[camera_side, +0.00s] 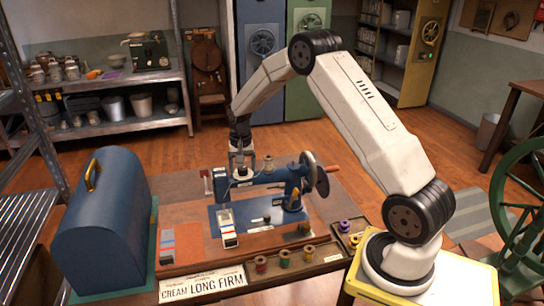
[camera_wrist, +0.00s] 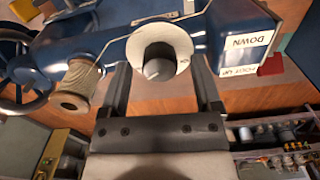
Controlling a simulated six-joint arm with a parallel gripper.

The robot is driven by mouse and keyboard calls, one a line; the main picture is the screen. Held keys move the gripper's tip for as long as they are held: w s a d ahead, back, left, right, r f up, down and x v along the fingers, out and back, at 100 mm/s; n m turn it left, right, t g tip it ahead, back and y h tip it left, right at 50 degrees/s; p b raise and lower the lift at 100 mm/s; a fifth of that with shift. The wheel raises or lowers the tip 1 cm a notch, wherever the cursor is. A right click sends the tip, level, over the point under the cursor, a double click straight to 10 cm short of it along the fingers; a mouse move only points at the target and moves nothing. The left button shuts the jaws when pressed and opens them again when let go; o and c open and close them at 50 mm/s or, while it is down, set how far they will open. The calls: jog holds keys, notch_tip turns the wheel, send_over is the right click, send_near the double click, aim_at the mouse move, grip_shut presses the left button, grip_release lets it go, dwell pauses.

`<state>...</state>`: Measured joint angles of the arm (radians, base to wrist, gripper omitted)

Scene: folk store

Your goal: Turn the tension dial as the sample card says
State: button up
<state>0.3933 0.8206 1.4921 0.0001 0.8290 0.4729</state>
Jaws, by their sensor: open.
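The blue sewing machine (camera_side: 262,182) stands on the table. In the wrist view a round dial (camera_wrist: 163,47), a dark knob with a pale mark on a white disc, sits on its blue body. My gripper (camera_wrist: 161,72) is open, with one finger on each side of the dial; whether they touch it I cannot tell.
A thread spool (camera_wrist: 75,85) is close left of my gripper in the wrist view. A "DOWN / FOOT UP" label (camera_wrist: 245,50) is on the right. A blue domed case (camera_side: 103,220) stands at the left. Several thread spools lie in a tray (camera_side: 322,258) at the front.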

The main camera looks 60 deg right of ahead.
aim_at(242, 170)
jog(key=shift+r, duration=3.85)
jog(key=shift+s+a, duration=0.25)
jog(key=shift+a, duration=0.35)
jog(key=s+a+f+n+t, duration=0.1)
jog(key=s+a+n+t, duration=0.1)
jog(key=s+a+n, duration=0.8)
jog(key=s+a, duration=0.9)
jog(key=shift+s+t, duration=0.3)
jog(key=shift+s, duration=0.1)
